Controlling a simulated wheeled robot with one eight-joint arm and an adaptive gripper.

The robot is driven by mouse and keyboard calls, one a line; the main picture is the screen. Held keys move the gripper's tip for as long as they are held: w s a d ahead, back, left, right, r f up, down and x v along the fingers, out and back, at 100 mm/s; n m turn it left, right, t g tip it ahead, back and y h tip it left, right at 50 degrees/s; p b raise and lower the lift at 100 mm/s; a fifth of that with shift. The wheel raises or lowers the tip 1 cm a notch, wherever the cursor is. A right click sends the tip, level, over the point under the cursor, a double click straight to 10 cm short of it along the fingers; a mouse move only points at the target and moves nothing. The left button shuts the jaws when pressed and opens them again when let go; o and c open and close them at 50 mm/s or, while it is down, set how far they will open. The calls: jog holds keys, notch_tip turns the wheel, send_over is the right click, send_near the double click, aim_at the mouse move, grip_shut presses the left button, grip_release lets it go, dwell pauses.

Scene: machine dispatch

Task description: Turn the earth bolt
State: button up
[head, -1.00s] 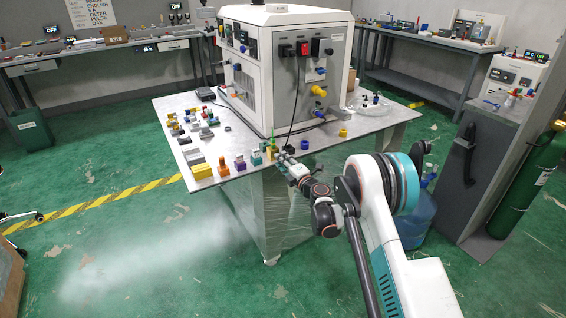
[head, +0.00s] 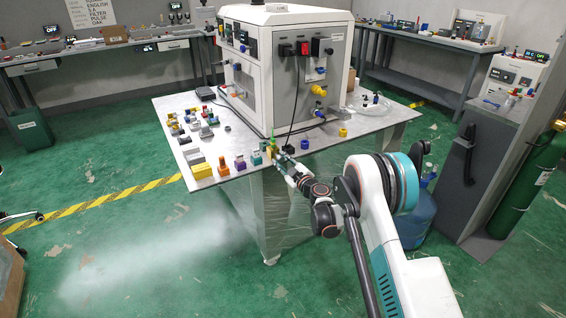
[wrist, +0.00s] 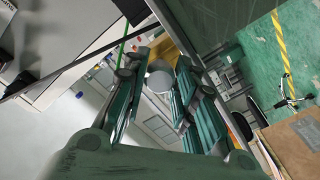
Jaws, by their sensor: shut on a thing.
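My gripper (head: 281,158) is at the near edge of the metal table, just below the front corner of the white and grey machine (head: 297,85). In the wrist view, my gripper (wrist: 156,66) has its two dark green fingers on either side of a round grey piece (wrist: 160,76), and is shut on it. This piece appears to be the earth bolt, but its thread and seat are hidden. A thin upright green and yellow piece (head: 272,143) stands beside my fingertips in the head view. A green strip (wrist: 121,52) shows beside the left finger.
Small coloured blocks, including a yellow one (head: 201,171) and a purple one (head: 240,163), stand along the table's near left edge. A blue ring (head: 305,144) and a yellow ring (head: 343,132) lie right of my gripper. A black cable (head: 294,105) hangs down the machine.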

jog(key=m, duration=0.6)
jog(key=shift+f+m, duration=0.1)
jog(key=shift+m, duration=0.2)
jog(key=m, duration=0.5)
jog(key=shift+s, duration=0.1)
jog(key=m, duration=0.6)
jog(key=shift+a+m, duration=0.1)
jog(key=shift+m, duration=0.2)
jog(key=m, duration=0.5)
jog(key=shift+m, duration=0.4)
jog(key=o, duration=1.1)
jog(key=shift+c, duration=0.2)
jog(key=shift+s, duration=0.1)
